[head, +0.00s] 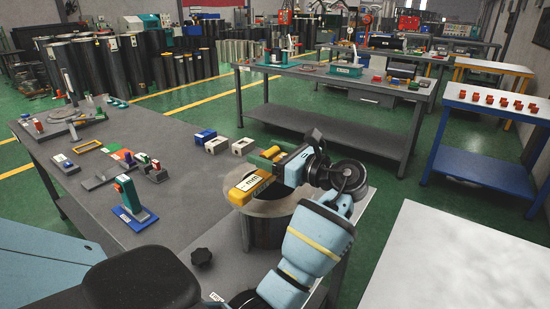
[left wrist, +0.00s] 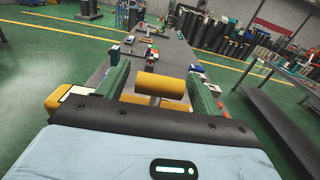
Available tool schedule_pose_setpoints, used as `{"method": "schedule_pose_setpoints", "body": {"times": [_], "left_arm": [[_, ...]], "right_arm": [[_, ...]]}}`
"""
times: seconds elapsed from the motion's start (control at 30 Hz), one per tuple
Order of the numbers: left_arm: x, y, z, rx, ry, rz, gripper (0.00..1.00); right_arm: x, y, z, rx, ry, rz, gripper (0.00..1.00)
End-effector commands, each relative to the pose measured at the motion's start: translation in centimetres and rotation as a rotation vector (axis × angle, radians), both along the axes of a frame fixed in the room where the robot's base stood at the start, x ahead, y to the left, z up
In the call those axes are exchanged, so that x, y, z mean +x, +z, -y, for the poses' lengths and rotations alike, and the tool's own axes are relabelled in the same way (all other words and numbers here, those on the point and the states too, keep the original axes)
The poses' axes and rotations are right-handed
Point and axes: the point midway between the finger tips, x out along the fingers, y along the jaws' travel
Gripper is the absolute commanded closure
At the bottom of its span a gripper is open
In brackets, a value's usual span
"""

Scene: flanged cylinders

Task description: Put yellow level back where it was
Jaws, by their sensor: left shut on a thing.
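The gripper hides part of the level. I cannot tell if the level touches the cylinder's flange. My right gripper is not in view.
Blue and white blocks (head: 215,145) stand beyond the gripper. A teal and white stand (head: 130,198) and small coloured parts (head: 110,165) are at left on the table (head: 195,200). A black knob (head: 202,257) is near the cylinder. The middle of the table is clear.

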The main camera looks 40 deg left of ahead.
Motion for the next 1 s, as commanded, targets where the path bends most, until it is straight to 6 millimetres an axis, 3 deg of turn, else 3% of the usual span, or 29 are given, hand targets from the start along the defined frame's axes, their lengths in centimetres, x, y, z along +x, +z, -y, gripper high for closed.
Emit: {"method": "schedule_pose_setpoints", "body": {"times": [0.1, 0.23, 0.47, 0.63, 0.8, 1.0], "left_arm": [[1.9, -0.2, -1.2, 0.004, 0.001, -0.001, 0.74], [2.9, -0.3, -1.9, 0.002, -0.001, 0.000, 0.74], [3.2, -0.2, -2.1, 0.002, -0.001, 0.002, 0.74], [4.7, -0.5, -3.2, 0.003, 0.002, -0.001, 0.74], [4.5, -2.7, -3.0, 0.001, -0.001, 0.001, 0.74], [4.5, -3.5, -3.0, 0.001, -0.001, 0.003, 0.74]], "right_arm": [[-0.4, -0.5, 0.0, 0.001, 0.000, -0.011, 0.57], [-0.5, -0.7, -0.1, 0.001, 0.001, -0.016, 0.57], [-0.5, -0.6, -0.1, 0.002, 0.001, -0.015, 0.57], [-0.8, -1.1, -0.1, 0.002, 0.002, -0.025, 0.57], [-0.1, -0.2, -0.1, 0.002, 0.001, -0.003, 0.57], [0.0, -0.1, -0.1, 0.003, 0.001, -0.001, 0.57]]}}
